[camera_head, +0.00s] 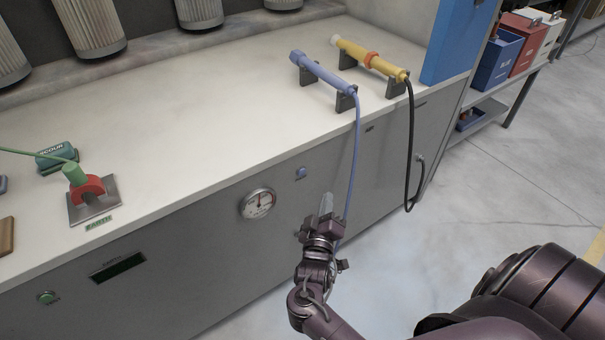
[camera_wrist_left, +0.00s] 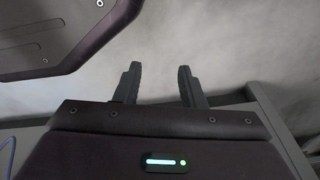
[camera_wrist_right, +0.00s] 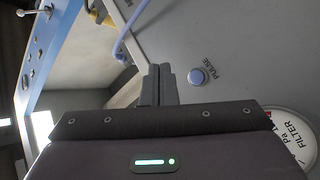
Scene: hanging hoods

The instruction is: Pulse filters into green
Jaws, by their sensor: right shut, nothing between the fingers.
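The blue PULSE button (camera_head: 301,172) is on the grey cabinet front. The round white filter gauge (camera_head: 257,204) is left of and below it; its needle is too small to read surely. My right gripper (camera_head: 326,204) is shut and empty in front of the cabinet, right of and below the button. In the right wrist view the shut fingertips (camera_wrist_right: 159,72) are just left of the button (camera_wrist_right: 198,76), apart from it as far as I can tell. The gauge (camera_wrist_right: 291,134) is partly cut off there. My left gripper (camera_wrist_left: 158,72) is open and empty, seen only in its wrist view.
A blue wand (camera_head: 322,73) and a yellow wand (camera_head: 369,59) rest on the bench top, with hoses hanging down its front near my right gripper. A green button (camera_head: 47,297) and dark display (camera_head: 118,268) are at left. Pleated filters (camera_head: 90,25) hang behind.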

